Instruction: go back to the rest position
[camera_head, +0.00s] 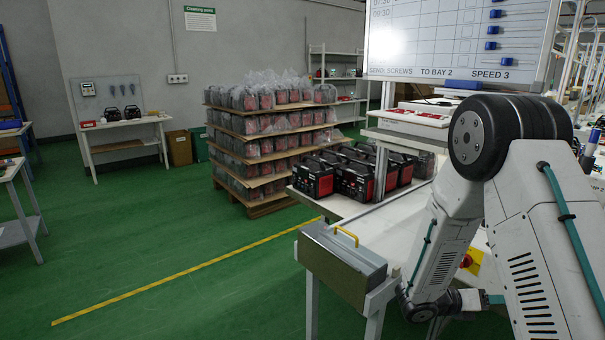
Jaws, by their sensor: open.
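My white arm (540,230) fills the right side of the view. It bends at a black joint high up, and its forearm (445,250) runs down to a dark wrist joint (425,306) by the near end of the workbench. Past the wrist, a short white and teal part runs right and goes behind my nearer arm link. My gripper itself does not show, and I cannot see anything held.
The workbench (345,207) carries several black and red power stations (352,180). A metal box with a yellow handle (343,265) is at its near end. A loaded pallet (268,208) stands behind.

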